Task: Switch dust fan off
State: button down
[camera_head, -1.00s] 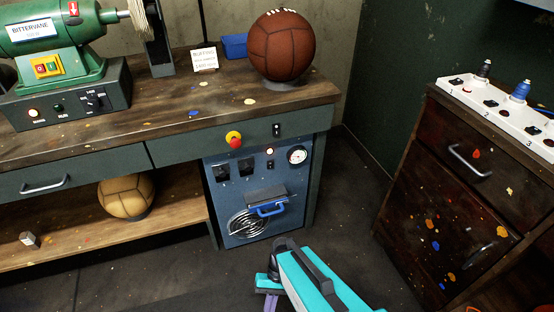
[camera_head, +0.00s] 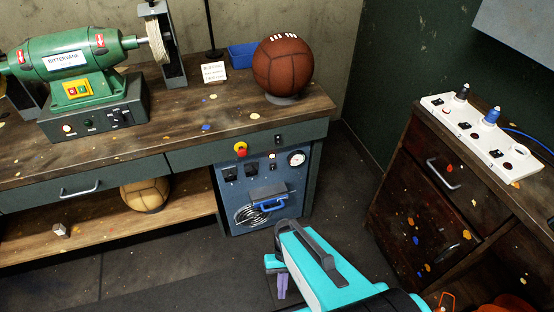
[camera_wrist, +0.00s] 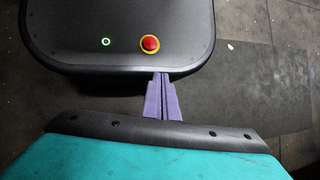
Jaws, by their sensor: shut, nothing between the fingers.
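A blue panel (camera_head: 240,217) is set under the right end of the workbench. It carries two black square switches, a small lit lamp (camera_head: 271,155), a small black switch (camera_head: 272,167), a round white gauge (camera_head: 296,159), and a blue-handled part above a coiled grille. Another small black switch (camera_head: 278,139) is on the bench front above. I cannot read which control belongs to the dust fan. My gripper (camera_head: 282,287) has purple fingers and points down, in front of and below the panel, apart from it. In the wrist view its fingers (camera_wrist: 163,98) are together and empty.
On the bench are a green grinder (camera_head: 70,55), a brown ball (camera_head: 283,66) and a blue box (camera_head: 243,57). A dark cabinet (camera_head: 408,195) with a white socket strip (camera_head: 475,135) stands right. Floor between is clear.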

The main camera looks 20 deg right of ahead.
jog(key=d+r+h+p, duration=0.1)
jog(key=d+r+p, duration=0.1)
jog(key=r+p, duration=0.6)
jog(key=s+d+r+n+h+p, duration=0.1)
jog(key=d+r+p, duration=0.1)
jog(key=r+p, duration=0.7)
jog(key=shift+s+d+r+t+p, duration=0.2)
jog(key=shift+d+t+p, duration=0.15)
jog(key=shift+p, duration=0.7)
